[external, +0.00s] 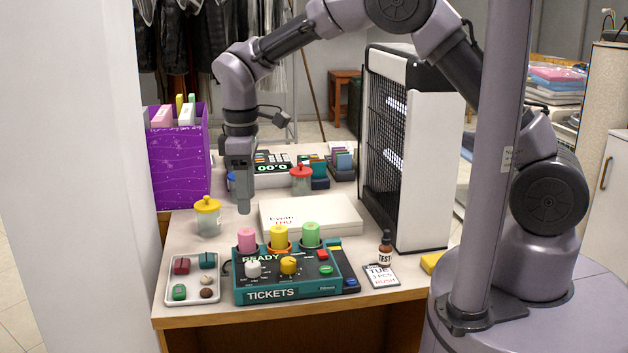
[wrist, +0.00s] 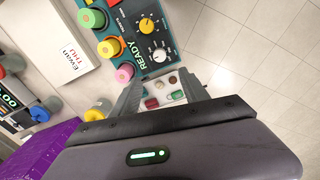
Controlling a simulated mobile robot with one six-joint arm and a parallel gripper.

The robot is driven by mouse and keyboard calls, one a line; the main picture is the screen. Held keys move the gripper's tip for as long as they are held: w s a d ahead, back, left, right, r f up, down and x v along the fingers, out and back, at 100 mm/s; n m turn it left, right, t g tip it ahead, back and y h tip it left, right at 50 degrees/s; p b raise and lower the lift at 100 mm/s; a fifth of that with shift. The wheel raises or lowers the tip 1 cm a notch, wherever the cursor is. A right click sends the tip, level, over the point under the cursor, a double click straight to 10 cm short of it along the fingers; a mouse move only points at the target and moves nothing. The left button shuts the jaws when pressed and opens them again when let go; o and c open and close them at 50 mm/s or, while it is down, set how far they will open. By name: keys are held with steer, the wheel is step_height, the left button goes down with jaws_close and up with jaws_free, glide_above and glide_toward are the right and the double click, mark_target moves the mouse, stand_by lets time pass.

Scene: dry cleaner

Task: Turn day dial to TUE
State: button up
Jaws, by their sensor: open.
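The teal ticket box (external: 288,288) sits at the front of the table, marked READY and TICKETS. It carries a white knob (external: 253,268) and a yellow knob (external: 289,265). The same knobs show in the wrist view, white (wrist: 159,55) and yellow (wrist: 147,25). Which one is the day dial, and where each points, is too small to tell. A card (external: 381,276) right of the box reads TUE, 3 PCS, RUSH. My gripper (external: 244,208) points down above the table, behind the box's left end. In the wrist view its fingers (wrist: 162,82) are apart and empty.
Pink, yellow and green cylinders (external: 311,234) stand along the box's back edge. A white tray (external: 171,294) of small pieces lies left. A yellow-lidded jar (external: 207,217), a white box (external: 330,217) marked Ewan THU and a dropper bottle (external: 385,250) stand nearby. A tall white unit (external: 427,150) stands right.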

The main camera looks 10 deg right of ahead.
mark_target(252, 264)
steer(key=f+b, duration=0.2)
steer(key=f, duration=0.3)
steer(key=f+b, duration=0.2)
steer(key=f, duration=0.4)
steer(key=f+b, duration=0.2)
steer(key=f, duration=0.3)
steer(key=shift+w+d+f, duration=0.1)
steer(key=shift+w+f, duration=0.1)
steer(key=shift+w, duration=0.05)
jaws_close()
